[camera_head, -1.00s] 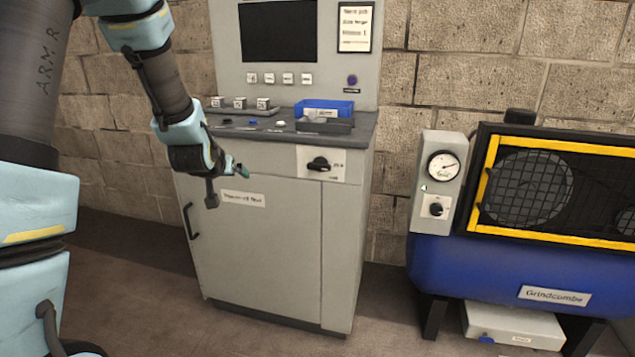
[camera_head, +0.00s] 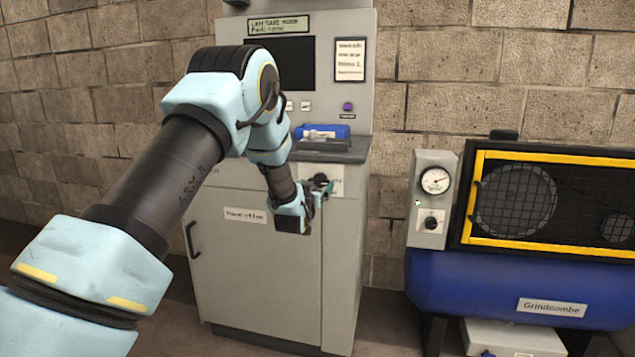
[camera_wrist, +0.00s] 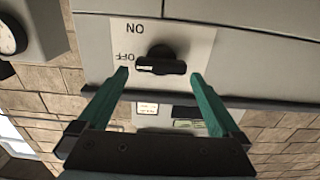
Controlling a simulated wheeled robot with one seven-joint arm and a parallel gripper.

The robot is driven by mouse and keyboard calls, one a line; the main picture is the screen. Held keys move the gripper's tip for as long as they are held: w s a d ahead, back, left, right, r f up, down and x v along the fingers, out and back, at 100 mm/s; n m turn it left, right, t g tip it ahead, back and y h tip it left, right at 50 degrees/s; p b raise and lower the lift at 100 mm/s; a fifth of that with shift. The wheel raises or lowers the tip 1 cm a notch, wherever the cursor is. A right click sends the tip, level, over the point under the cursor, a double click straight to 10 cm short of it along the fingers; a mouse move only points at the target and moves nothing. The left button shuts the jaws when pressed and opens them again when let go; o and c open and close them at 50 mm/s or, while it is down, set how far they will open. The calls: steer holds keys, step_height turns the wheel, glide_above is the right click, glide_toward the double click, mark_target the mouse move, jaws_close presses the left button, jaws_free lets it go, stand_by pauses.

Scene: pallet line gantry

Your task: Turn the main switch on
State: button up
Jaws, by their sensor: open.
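The main switch is a black rotary knob (camera_wrist: 161,62) on a pale plate (camera_wrist: 203,42) on the grey cabinet front. The wrist view shows it upside down, with ON above and OFF to the left. The knob's bar lies level, and its white-marked end points toward OFF. My gripper (camera_wrist: 159,74) is open and empty, with its green fingertips near the two ends of the bar. Contact cannot be made out. In the head view my gripper (camera_head: 323,187) is at the switch plate (camera_head: 307,171) and partly covers it.
The grey cabinet (camera_head: 255,265) has a dark top ledge with a blue tray (camera_head: 322,131) above the switch. A blue compressor (camera_head: 490,285) with a gauge panel (camera_head: 432,199) stands at the right. A brick wall (camera_head: 440,60) is behind.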

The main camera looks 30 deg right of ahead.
mark_target(319, 182)
steer(key=shift+x, duration=1.4)
steer(key=c, duration=1.1)
